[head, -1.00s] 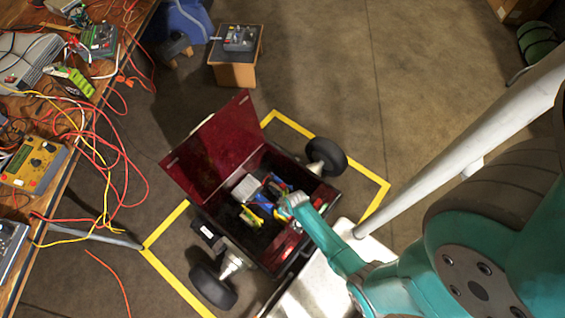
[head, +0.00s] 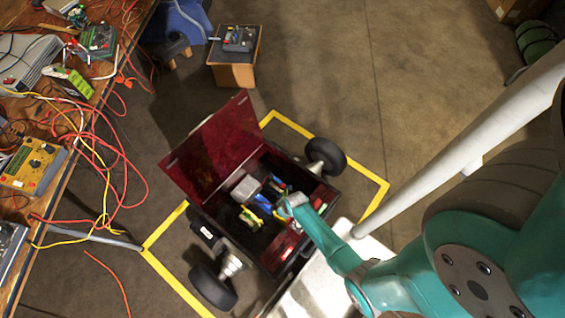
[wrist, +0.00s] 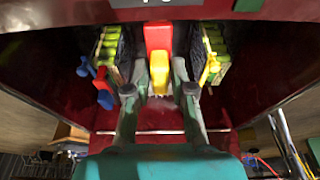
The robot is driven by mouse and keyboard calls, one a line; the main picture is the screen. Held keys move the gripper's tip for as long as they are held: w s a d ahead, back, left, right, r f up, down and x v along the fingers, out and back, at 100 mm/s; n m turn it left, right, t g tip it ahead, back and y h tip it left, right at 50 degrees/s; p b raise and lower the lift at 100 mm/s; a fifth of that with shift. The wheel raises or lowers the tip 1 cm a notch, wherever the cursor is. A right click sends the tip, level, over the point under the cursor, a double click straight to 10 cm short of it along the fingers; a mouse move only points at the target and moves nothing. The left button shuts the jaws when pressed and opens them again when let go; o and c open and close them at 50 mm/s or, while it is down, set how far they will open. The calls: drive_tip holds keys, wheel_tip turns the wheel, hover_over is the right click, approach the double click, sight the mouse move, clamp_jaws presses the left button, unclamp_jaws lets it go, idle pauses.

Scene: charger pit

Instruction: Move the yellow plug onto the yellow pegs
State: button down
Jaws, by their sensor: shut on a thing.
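The yellow plug (wrist: 159,72) is between the two fingertips of my gripper (wrist: 160,90) in the wrist view. My gripper is shut on it. A red block (wrist: 158,37) shows just beyond the plug; I cannot tell whether they touch. Yellow pegs (wrist: 210,69) stick out beside a green-and-black pack to the right of my gripper, apart from the plug. In the head view my gripper (head: 291,204) is inside the open dark red box, and the held plug is not clear there.
Blue pegs (wrist: 86,67) and a red piece (wrist: 101,78) stand beside another pack at left. The dark red box (head: 282,246) has its lid (head: 213,147) raised, with wheels (head: 325,155) at its sides. A cluttered bench (head: 60,190) is at left; open floor lies behind.

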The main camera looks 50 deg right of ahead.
drive_tip(key=shift+f, duration=1.45)
drive_tip(key=c, duration=0.9)
unclamp_jaws()
drive_tip(key=shift+r, duration=0.1)
drive_tip(key=v, duration=1.1)
drive_tip(key=shift+r, duration=0.35)
drive_tip(key=shift+s, duration=0.1)
